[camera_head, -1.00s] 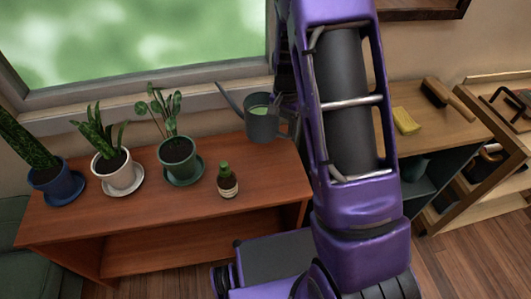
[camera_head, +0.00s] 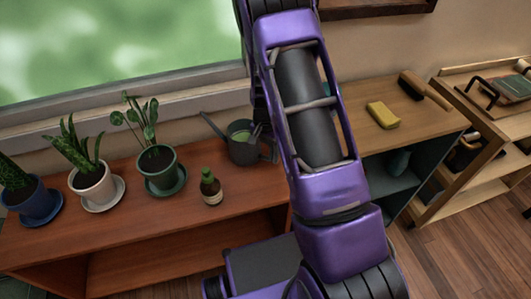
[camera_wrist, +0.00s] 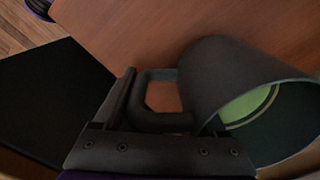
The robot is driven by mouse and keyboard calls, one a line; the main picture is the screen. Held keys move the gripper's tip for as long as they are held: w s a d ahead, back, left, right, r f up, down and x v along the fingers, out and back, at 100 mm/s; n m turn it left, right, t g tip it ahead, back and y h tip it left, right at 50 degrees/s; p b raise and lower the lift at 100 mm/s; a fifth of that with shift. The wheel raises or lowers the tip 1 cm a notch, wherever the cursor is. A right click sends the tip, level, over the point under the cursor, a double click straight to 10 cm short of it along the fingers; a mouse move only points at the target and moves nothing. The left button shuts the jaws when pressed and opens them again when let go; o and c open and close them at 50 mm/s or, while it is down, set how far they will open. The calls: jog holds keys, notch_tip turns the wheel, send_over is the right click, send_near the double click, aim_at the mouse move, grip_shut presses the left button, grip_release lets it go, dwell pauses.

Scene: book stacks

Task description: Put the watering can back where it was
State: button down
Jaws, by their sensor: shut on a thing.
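The dark grey watering can (camera_head: 242,150) is at the back right of the reddish-brown table (camera_head: 120,226) in the head view, its thin spout pointing up and left. In the wrist view the can (camera_wrist: 215,75) fills the right, with something green inside its open mouth. My gripper (camera_wrist: 165,122) is shut on the can's looped handle. I cannot tell whether the can's base touches the tabletop.
A white pot (camera_head: 95,188) and a blue pot (camera_head: 35,205) are further left. A yellow sponge (camera_head: 383,115) and a brush (camera_head: 424,90) lie on the right shelf. The window sill is behind.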

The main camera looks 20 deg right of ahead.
jog(key=shift+f, duration=0.15)
grip_release()
notch_tip(320, 180, up, 12)
jog(key=shift+r+p, duration=0.2)
jog(key=shift+p, duration=0.7)
